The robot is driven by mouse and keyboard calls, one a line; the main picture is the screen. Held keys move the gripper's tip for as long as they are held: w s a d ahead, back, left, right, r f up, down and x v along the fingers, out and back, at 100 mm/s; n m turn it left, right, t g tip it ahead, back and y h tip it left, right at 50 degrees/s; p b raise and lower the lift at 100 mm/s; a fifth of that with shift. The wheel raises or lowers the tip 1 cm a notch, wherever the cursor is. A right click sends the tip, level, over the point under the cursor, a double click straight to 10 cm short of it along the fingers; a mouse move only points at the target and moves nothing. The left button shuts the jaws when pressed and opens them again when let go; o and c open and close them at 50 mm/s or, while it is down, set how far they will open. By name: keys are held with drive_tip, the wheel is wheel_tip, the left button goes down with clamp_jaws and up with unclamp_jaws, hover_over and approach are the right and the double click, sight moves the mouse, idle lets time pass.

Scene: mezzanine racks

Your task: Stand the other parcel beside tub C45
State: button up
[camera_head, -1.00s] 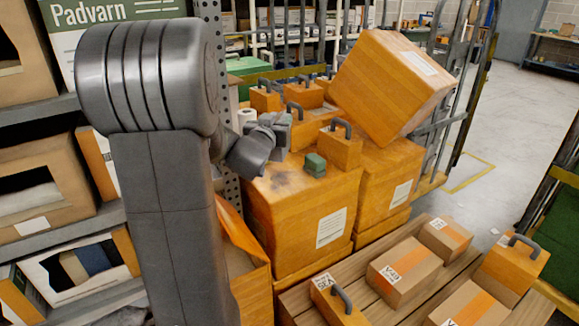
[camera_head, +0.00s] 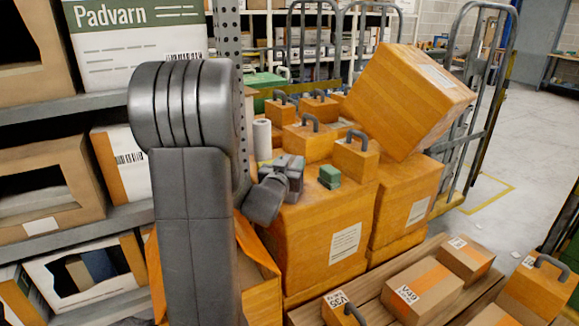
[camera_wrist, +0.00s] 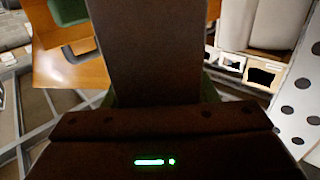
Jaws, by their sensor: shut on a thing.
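My gripper (camera_head: 287,178) is partly hidden behind my own arm in the head view, over the left part of a big orange box top. In the wrist view a plain brown parcel (camera_wrist: 148,42) fills the middle, held close against the gripper; its far end is out of view. Two brown parcels with orange tape, a front one (camera_head: 421,289) and a smaller one (camera_head: 466,259), lie on a slatted pallet (camera_head: 385,272). Orange tubs with grey handles stand at the pallet's right (camera_head: 537,287) and front (camera_head: 338,312). I cannot read C45 on any label.
The big orange box (camera_head: 312,235) carries several handled tubs, a green block (camera_head: 329,177) and a white roll (camera_head: 262,139). A large tilted box (camera_head: 405,100) leans on the stack. Shelves with cartons (camera_head: 45,190) and a perforated post stand left.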

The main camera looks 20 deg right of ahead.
drive_tip(key=shift+r, duration=0.1)
drive_tip(key=shift+f, duration=0.2)
drive_tip(key=o, duration=1.5)
drive_tip(key=shift+r, duration=0.1)
drive_tip(key=shift+c, duration=0.2)
